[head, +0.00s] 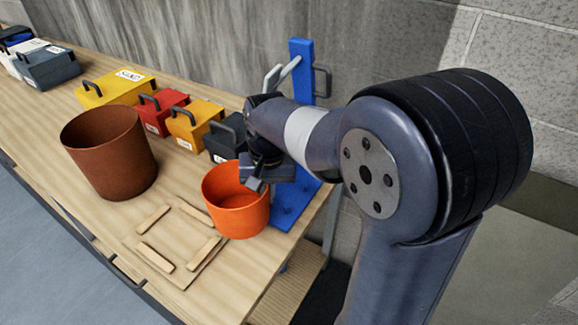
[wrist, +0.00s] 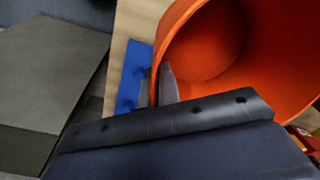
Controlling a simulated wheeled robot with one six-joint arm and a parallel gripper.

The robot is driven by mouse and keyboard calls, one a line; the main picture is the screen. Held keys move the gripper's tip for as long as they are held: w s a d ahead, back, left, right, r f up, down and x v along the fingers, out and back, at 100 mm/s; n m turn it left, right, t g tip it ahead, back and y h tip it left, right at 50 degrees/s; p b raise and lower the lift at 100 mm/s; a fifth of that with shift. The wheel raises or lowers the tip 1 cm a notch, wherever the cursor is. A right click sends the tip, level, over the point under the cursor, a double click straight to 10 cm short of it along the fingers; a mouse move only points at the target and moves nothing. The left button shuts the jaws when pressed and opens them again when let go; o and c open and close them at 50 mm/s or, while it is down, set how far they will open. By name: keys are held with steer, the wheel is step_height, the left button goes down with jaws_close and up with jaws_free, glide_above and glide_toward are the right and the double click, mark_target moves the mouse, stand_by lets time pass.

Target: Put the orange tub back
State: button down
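The orange tub (head: 237,215) is upright and open-topped, near the right end of the workbench, in front of the blue stand. Its inside (wrist: 205,45) fills the upper right of the wrist view. My gripper (head: 256,183) is at the tub's far right rim, pointing down. In the wrist view its fingers (wrist: 156,88) straddle the tub wall closely, one inside and one outside, and look shut on it. I cannot tell whether the tub touches the bench. Four-sided wooden strips (head: 180,238) frame an empty square on the bench, left of the tub.
A brown tub (head: 110,155) stands left of the strips. Red (head: 163,112), yellow (head: 195,124) and dark (head: 226,138) handled boxes line the back. A blue stand (head: 302,75) rises behind my gripper. The bench (head: 60,115) ends just right of the orange tub.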

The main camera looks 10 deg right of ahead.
steer(key=w+d+f+p, duration=0.1)
steer(key=w+d, duration=0.2)
steer(key=w+d+f+p, duration=0.1)
steer(key=w+d, duration=0.2)
steer(key=w+d+f+p, duration=0.1)
steer(key=w+d+p, duration=0.1)
steer(key=w+d, duration=0.2)
steer(key=shift+f, duration=0.25)
steer(key=shift+f, duration=0.15)
steer(key=c, duration=1.7)
jaws_free()
steer(key=r, duration=0.5)
steer(key=r+b, duration=0.1)
steer(key=r, duration=0.1)
steer(key=shift+d+r, duration=0.25)
steer(key=shift+r, duration=0.15)
